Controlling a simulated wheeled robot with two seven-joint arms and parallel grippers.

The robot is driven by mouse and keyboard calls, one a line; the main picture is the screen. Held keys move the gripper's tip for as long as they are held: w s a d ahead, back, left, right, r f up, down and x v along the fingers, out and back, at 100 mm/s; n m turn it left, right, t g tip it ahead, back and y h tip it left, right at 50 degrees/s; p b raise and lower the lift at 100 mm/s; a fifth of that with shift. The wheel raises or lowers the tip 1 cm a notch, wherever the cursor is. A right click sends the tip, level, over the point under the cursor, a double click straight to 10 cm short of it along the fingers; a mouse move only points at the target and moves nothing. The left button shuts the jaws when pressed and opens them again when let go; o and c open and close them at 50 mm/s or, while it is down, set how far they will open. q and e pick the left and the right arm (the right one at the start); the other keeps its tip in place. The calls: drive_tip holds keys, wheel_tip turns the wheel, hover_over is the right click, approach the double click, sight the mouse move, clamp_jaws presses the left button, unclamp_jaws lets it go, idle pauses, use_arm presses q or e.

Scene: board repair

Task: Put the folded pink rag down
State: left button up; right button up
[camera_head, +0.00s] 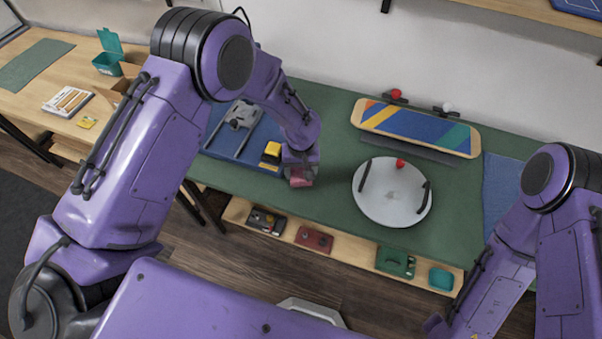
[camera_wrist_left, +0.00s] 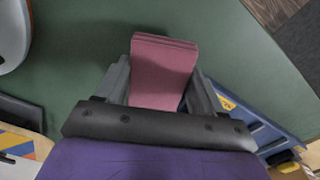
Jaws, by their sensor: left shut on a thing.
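The folded pink rag (camera_head: 301,177) is between the fingers of my left gripper (camera_head: 300,168), over the green tabletop near its front edge. In the left wrist view the rag (camera_wrist_left: 163,70) shows as a layered, dusky pink block, with a grey finger of the left gripper (camera_wrist_left: 160,85) on each side. The left gripper is shut on it. I cannot tell whether the rag touches the table. My right arm shows at the lower right of the head view, but its gripper is not visible.
A round grey-white plate (camera_head: 376,210) with a red knob stands right of the rag. A blue tray (camera_head: 228,150) with a yellow-and-black item lies to the left. A striped skateboard deck (camera_head: 416,128) lies behind. A shelf (camera_head: 345,252) with several items runs below the front edge.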

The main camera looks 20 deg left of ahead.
sight(301, 172)
use_arm(q)
wheel_tip(301, 172, down, 2)
drive_tip(key=shift+f+p, duration=0.15)
drive_tip(key=shift+p, duration=0.25)
drive_tip(key=shift+s, duration=0.15)
drive_tip(key=shift+f, duration=0.1)
drive_tip(key=shift+f, duration=0.15)
drive_tip(key=o, duration=0.9)
drive_tip(key=shift+o, duration=0.2)
drive_tip(key=shift+r, duration=0.35)
wheel_tip(301, 172, up, 12)
drive_tip(key=b, duration=0.2)
drive_tip(key=shift+f, duration=0.15)
